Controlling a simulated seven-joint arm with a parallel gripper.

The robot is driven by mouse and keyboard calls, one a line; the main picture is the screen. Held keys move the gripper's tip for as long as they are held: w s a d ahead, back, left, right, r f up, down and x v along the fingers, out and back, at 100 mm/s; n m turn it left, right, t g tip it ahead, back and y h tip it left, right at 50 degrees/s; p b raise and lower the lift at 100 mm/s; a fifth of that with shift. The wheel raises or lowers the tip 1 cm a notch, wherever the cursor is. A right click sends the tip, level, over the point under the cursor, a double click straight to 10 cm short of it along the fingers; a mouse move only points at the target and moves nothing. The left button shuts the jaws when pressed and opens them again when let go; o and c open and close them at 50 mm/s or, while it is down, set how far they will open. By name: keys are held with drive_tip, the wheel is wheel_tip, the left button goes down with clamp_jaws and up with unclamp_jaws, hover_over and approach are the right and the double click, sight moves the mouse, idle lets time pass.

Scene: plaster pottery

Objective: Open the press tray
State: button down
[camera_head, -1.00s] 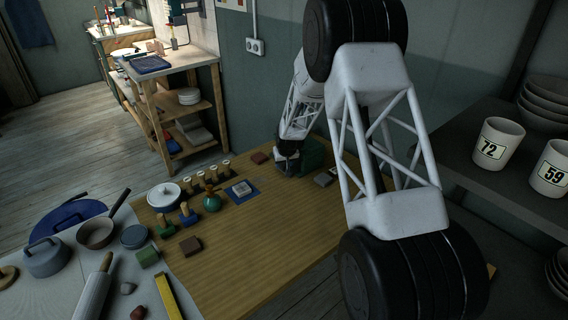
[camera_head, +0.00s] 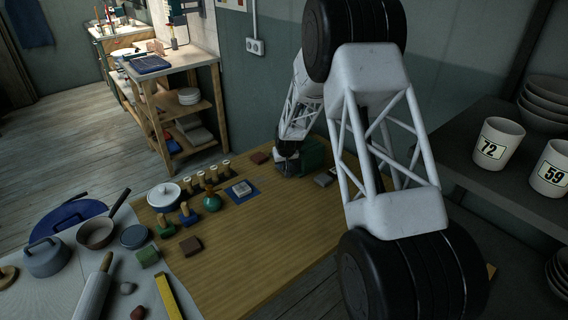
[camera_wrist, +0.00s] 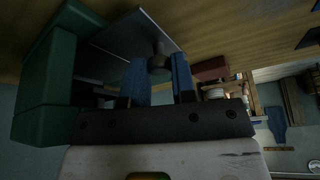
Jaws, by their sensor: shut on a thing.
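The green press (camera_head: 315,152) stands at the far side of the wooden table, partly hidden by my arm. In the wrist view the green press body (camera_wrist: 48,80) fills the left side. A grey flat tray (camera_wrist: 112,52) shows beside it, with a dark round knob (camera_wrist: 159,62) at its front. My gripper (camera_wrist: 160,76) has its blue fingers on either side of the knob and is shut on it. In the head view my gripper (camera_head: 287,152) is small and dark at the press's left side. How far the tray stands out is hard to tell.
A blue mat (camera_head: 242,191) with a pale block lies left of the press. Several stamps, a green bottle (camera_head: 211,201) and a white lidded pot (camera_head: 163,195) stand further left. A grey block (camera_head: 323,180) lies near the press. The table's front middle is clear.

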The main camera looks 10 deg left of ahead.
drive_tip(key=s+a, duration=0.8)
drive_tip(key=shift+s+a, duration=0.2)
drive_tip(key=c, duration=0.9)
unclamp_jaws()
drive_tip(key=shift+c, duration=0.2)
drive_tip(key=shift+r, duration=0.2)
drive_tip(key=v, duration=0.7)
drive_tip(key=shift+s+r, duration=0.15)
